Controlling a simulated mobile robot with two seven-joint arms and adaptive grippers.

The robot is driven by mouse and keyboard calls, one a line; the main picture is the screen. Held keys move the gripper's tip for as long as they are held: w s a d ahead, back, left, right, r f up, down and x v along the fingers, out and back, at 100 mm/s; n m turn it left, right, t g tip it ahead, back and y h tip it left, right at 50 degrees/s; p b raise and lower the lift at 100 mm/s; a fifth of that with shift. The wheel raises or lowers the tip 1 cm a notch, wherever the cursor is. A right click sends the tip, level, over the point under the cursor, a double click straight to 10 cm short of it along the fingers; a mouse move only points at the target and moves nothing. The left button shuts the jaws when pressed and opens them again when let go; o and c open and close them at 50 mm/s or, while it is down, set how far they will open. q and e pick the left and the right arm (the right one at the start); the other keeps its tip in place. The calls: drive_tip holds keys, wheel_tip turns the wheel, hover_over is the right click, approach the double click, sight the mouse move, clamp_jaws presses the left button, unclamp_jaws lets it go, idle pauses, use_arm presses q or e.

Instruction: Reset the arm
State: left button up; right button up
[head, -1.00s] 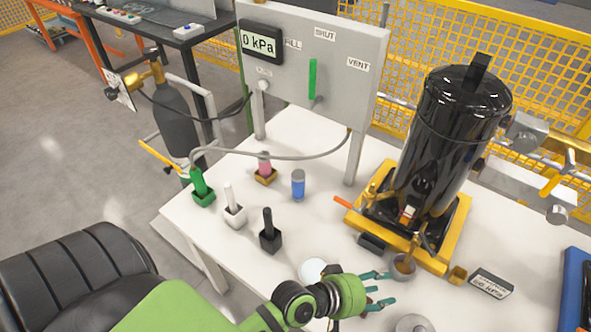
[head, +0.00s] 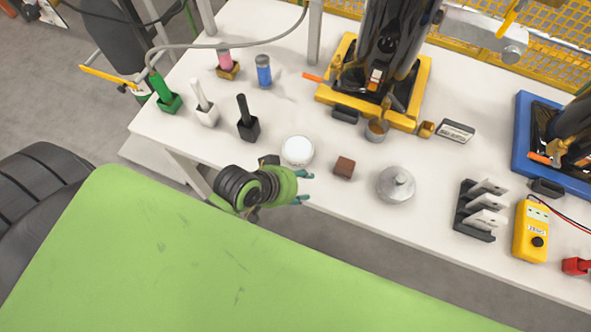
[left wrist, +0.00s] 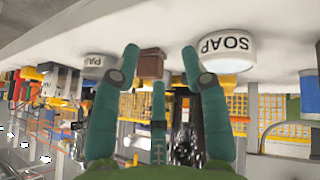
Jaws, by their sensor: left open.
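My left gripper (head: 303,188) is open and empty in the head view. It is at the front edge of the white table, just below a round white tin (head: 298,151). In the left wrist view its teal fingers (left wrist: 160,75) are spread with nothing between them. That view looks upside down; the tin marked SOAP (left wrist: 228,52) is by one finger, and a small brown block (left wrist: 151,62) is beyond the gap between the fingers. My right gripper is not in view.
On the white table (head: 330,222) stand a brown block (head: 344,167), a grey lidded tin (head: 396,185), a black rack (head: 478,212) and a yellow meter (head: 531,231). Colored bottles in holders (head: 205,103) are at the left. A black compressor on a yellow tray (head: 421,98) stands behind.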

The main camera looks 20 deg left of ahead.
use_arm(q)
drive_tip(key=shift+s+a, duration=0.1)
drive_tip(key=shift+a, duration=0.05)
idle(0.5)
drive_tip(key=s+a+r+m+g+y, duration=0.2)
drive_tip(key=s+a+r+y, duration=0.15)
drive_tip(key=s+a, duration=0.35)
wheel_tip(320, 180, down, 25)
drive_tip(key=s+a+g, duration=0.1)
drive_tip(key=s+g, duration=0.1)
drive_tip(key=s+a+f+g, duration=0.1)
drive_tip(key=s+a+f, duration=0.2)
drive_tip(key=s+f, duration=1)
drive_tip(key=shift+s+m, duration=0.4)
drive_tip(key=shift+s, duration=0.75)
